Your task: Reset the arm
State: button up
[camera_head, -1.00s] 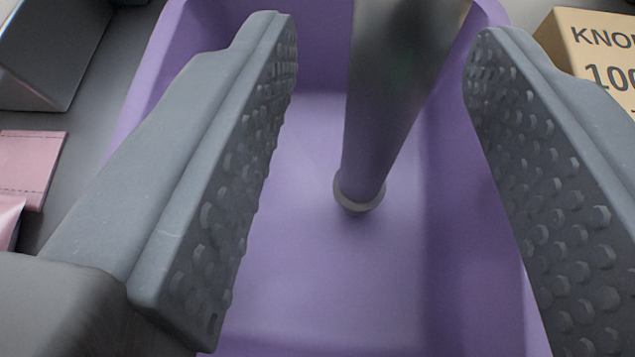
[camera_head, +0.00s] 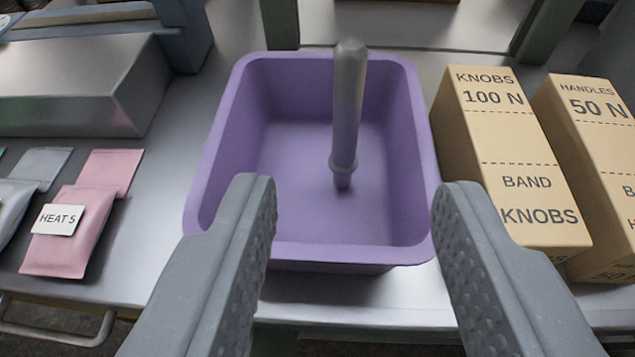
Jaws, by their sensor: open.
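My gripper (camera_head: 350,190) is open and empty. Its two grey, dimpled fingers show at the lower left and lower right, in front of and above a purple bin. The purple bin (camera_head: 330,252) stands on the metal table in the middle of the view. A grey metal rod-like piece (camera_head: 347,105) with a collar near its lower end stands roughly upright in the bin, apart from my fingers. How its lower tip meets the bin floor is hard to tell.
At right stand two tan boxes, one marked KNOBS 100 N (camera_head: 500,150) and one marked HANDLES 50 N (camera_head: 598,150). At left lie a pink pouch labelled HEAT 5 (camera_head: 75,250) and a grey pouch (camera_head: 40,165). A metal block (camera_head: 80,90) sits behind them. The table's front edge is near.

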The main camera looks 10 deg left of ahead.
jog(key=shift+s, duration=0.3)
jog(key=shift+r, duration=0.15)
notch_tip(320, 180, up, 15)
jog(key=w, duration=0.2)
jog(key=s+r, duration=0.4)
jog(key=r, duration=0.5)
jog(key=s+r+t, duration=0.1)
jog(key=s+r, duration=0.4)
jog(key=r, duration=0.5)
jog(key=s+r, duration=0.5)
jog(key=r, duration=0.5)
jog(key=shift+a+r+t, duration=0.25)
jog(key=shift+t, duration=0.15)
jog(key=shift+c, duration=0.5)
jog(key=shift+d, duration=0.1)
